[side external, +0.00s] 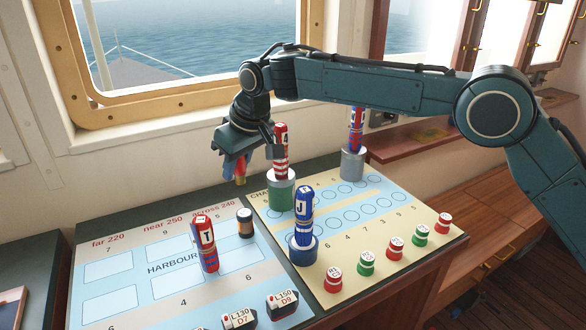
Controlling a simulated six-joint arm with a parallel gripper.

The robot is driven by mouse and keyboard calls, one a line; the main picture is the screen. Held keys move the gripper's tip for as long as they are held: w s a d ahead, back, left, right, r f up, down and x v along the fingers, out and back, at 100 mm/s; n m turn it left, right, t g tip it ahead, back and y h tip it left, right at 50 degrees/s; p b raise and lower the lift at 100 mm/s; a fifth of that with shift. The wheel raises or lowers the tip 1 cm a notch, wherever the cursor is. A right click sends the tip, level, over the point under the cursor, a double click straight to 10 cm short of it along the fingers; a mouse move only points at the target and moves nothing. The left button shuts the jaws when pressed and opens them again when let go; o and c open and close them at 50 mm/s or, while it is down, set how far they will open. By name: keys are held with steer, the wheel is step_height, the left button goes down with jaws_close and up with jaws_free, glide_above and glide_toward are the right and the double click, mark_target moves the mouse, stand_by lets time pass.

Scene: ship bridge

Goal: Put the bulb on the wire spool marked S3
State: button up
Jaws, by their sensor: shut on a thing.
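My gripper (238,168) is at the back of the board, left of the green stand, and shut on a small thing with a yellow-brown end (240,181). The jaws hide most of it, so I cannot tell whether it is the bulb. It is above the board. No other bulb is clear to see. A small dark cylinder with an orange-brown band (245,229) stands below it on the blue chart; I cannot tell whether it is a wire spool. No S3 marking is readable.
A red T cylinder (205,247) stands on the blue chart. A blue J cylinder (304,209), a red-white one (281,138) and a red-blue one (356,130) stand on round bases. Several red and green labelled pieces (366,262) line the right edge. Ship-shaped blocks (282,303) sit in front.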

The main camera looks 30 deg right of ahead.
mark_target(242, 211)
steer(key=shift+w+d+m, duration=0.1)
steer(key=shift+w+m, duration=0.05)
steer(key=shift+m, duration=0.15)
steer(key=shift+f, duration=3.95)
steer(key=shift+f, duration=0.1)
steer(key=o, duration=1)
steer(key=shift+c, duration=0.2)
steer(key=v, duration=1.2)
